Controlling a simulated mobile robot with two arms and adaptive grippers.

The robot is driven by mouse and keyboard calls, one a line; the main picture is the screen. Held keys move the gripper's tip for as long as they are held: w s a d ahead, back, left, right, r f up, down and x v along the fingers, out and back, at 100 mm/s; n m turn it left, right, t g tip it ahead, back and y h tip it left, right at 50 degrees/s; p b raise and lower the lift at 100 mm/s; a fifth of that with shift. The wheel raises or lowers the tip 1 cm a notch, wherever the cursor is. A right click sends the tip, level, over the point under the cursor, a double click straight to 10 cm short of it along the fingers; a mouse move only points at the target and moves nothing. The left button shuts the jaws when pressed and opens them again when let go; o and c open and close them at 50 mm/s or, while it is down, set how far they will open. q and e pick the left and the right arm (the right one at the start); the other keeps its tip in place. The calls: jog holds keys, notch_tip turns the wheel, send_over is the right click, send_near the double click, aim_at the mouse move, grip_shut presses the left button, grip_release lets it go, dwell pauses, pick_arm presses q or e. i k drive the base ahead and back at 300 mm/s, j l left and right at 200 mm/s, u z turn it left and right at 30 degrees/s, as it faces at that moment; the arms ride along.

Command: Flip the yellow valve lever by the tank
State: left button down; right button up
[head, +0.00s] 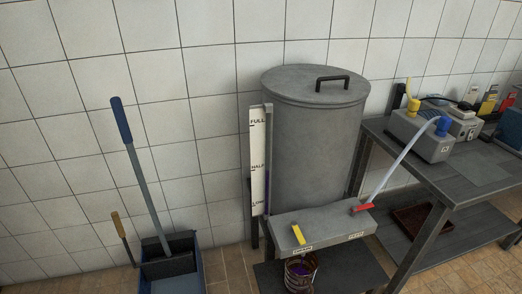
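The yellow valve lever (298,235) sits on the left part of the grey valve block (330,228) at the front foot of the tank. It slants over the block's top, above a small label whose text I cannot read for sure. The grey lidded tank (318,150) stands against the tiled wall. A red lever (362,207) lies at the right of the same block, beside a clear hose. Neither of my grippers is in view.
A level gauge (257,160) stands left of the tank. A grey table (455,170) with a pump (423,135) stands at right.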

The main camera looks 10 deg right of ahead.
aim_at(295, 227)
jog(key=k+j, duration=0.25)
jog(key=k, duration=0.25)
jog(key=k+j, duration=0.3)
jog(key=k, duration=0.15)
